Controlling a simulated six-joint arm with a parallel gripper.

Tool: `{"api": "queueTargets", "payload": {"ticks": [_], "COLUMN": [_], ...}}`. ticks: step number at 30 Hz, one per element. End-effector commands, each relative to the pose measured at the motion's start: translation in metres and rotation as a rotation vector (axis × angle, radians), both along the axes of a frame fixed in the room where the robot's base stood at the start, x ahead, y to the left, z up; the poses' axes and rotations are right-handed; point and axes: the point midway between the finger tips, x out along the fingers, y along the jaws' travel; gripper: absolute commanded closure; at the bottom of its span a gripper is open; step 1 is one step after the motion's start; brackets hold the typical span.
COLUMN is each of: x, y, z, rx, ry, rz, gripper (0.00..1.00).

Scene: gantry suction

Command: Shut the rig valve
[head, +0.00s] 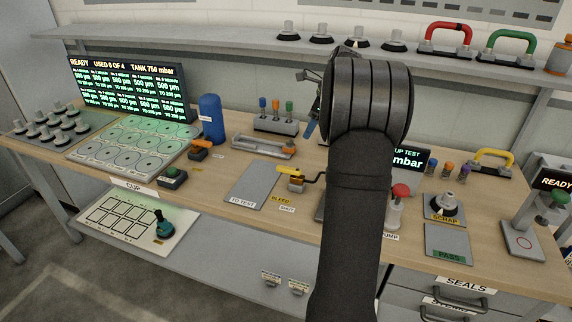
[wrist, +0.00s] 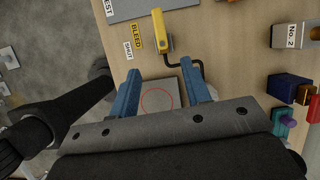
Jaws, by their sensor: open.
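The valve with the yellow lever (head: 291,171) stands on the bench, its brass body below the lever and a black hose at its right. BLEED (head: 282,199) and SHUT (head: 287,209) labels lie in front of it. The lever points left in the head view. In the wrist view the yellow lever (wrist: 161,32) is at the top, beyond my fingertips. My gripper (wrist: 164,72) is open and empty, its blue fingers apart above a grey plate with a red circle (wrist: 158,97). In the head view my arm hides most of the gripper.
A grey TO TEST plate (head: 251,184) lies left of the valve. A blue tank (head: 211,119) and an orange-handled valve (head: 199,148) stand farther left. A red-topped pump (head: 398,207) is at the right. A No. 2 block (wrist: 289,33) is right of the lever.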

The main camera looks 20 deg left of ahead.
Motion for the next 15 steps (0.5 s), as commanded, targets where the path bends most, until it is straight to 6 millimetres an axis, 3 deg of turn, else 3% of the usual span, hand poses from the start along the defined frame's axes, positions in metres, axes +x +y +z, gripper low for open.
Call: {"api": "queueTargets", "payload": {"ticks": [8,15], "x": [0.0,-0.001], "y": [0.018,0.035], "z": [-0.009,-0.053], "rx": [0.021,0.019], "ry": [0.03,0.032], "rz": [-0.056,-0.054], "gripper": [0.56,0.56]}}
